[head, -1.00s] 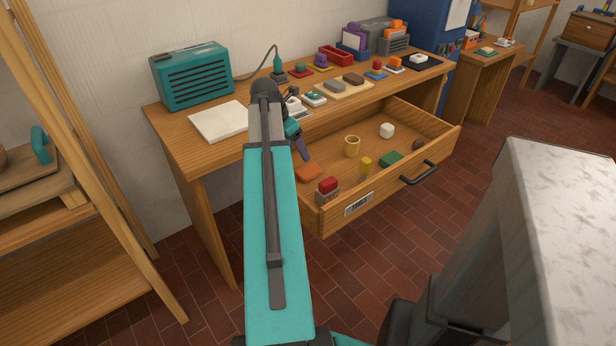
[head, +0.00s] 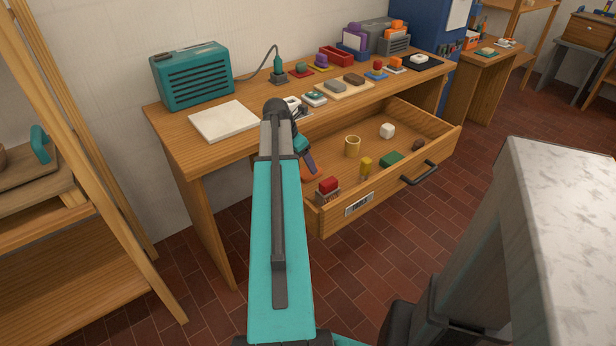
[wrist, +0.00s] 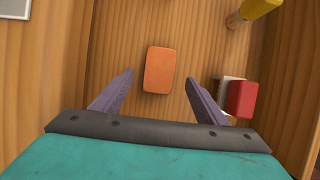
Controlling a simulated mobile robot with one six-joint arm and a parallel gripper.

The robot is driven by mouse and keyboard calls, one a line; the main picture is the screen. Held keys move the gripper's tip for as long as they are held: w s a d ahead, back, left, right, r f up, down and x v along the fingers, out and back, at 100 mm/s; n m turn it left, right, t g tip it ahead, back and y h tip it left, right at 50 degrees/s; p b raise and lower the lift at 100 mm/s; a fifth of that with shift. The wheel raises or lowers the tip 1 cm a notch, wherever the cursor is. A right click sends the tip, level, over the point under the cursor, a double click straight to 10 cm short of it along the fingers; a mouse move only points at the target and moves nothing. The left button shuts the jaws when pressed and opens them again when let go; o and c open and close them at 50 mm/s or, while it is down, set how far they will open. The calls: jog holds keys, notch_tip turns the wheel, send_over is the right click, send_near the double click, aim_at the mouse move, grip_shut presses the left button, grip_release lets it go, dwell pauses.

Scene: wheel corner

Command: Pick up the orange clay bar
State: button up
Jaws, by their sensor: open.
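The orange clay bar (wrist: 159,69) lies flat on the floor of the open drawer in the wrist view. My gripper (wrist: 160,83) is open, with its two purple fingers on either side below the bar in the picture. The bar sits roughly centred between the lines of the fingers, with nothing held. In the head view my gripper (head: 309,164) hangs over the left part of the drawer (head: 395,186), and the bar is mostly hidden behind it.
A red block on a grey and white base (wrist: 239,98) stands close by the right finger, and in the head view (head: 327,187) by the drawer's front. A yellow piece (head: 366,165), yellow cup (head: 352,146), green block (head: 391,159) and white cube (head: 387,131) are farther right.

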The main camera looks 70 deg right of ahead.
aim_at(307, 172)
jog(key=shift+f, duration=0.1)
jog(key=shift+x, duration=2.5)
jog(key=shift+w+d+f, duration=0.1)
jog(key=c, duration=1.3)
